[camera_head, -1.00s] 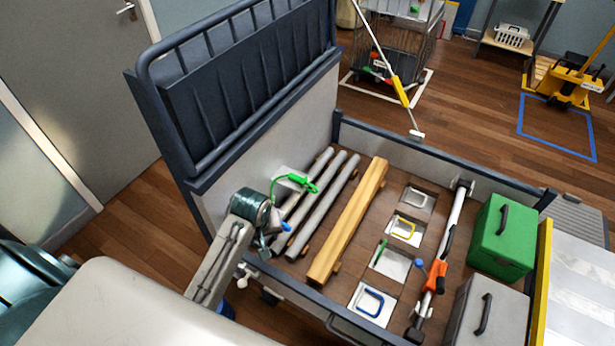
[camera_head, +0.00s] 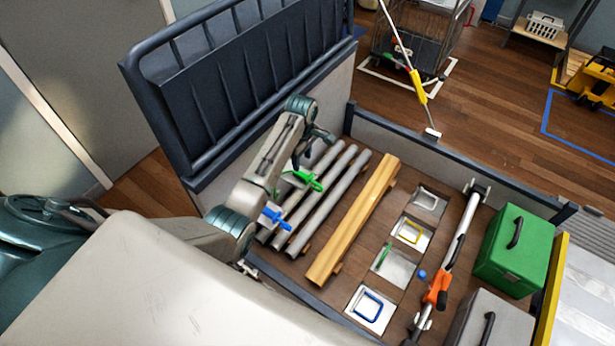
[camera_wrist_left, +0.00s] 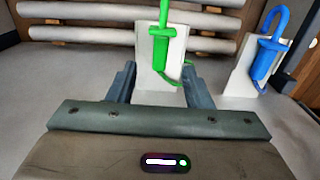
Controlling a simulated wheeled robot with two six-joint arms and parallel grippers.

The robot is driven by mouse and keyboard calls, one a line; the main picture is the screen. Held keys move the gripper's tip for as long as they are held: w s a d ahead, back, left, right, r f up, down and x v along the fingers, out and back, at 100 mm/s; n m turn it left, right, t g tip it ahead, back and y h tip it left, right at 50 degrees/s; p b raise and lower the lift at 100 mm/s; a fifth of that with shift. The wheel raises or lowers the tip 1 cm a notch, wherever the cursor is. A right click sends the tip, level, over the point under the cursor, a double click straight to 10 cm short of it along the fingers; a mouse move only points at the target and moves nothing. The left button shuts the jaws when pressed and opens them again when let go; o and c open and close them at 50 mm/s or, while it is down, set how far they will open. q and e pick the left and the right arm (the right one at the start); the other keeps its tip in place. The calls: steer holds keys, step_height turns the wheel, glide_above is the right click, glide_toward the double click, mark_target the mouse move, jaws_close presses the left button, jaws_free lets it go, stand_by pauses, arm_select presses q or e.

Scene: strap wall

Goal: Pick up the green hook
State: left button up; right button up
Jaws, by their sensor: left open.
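The green hook (camera_head: 303,181) hangs at a white plate by the inner wall of the truck bed, beside the grey pipes. In the left wrist view the green hook (camera_wrist_left: 161,40) stands upright in front of its white plate, with a green loop trailing at lower right. My left gripper (camera_wrist_left: 158,76) is open and empty, its two fingers either side of the plate's lower part, below the hook's body. My right gripper is not in view.
A blue hook (camera_head: 275,217) on another white plate (camera_wrist_left: 245,75) is right of the green one in the wrist view. Grey pipes (camera_head: 325,205), a wooden beam (camera_head: 352,222) and a green box (camera_head: 510,250) lie in the bed. White pads (camera_head: 394,266) hold small coloured pieces.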

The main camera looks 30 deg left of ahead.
mark_target(301, 174)
arm_select(q)
steer(key=shift+f, duration=0.75)
step_height(301, 174, down, 4)
steer(key=shift+a+p, duration=0.15)
steer(key=shift+p, duration=0.85)
steer(key=shift+f, duration=0.55)
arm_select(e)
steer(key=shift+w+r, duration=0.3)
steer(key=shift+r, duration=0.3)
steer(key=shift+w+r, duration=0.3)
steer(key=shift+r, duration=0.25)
arm_select(q)
steer(key=shift+c, duration=0.6)
jaws_close()
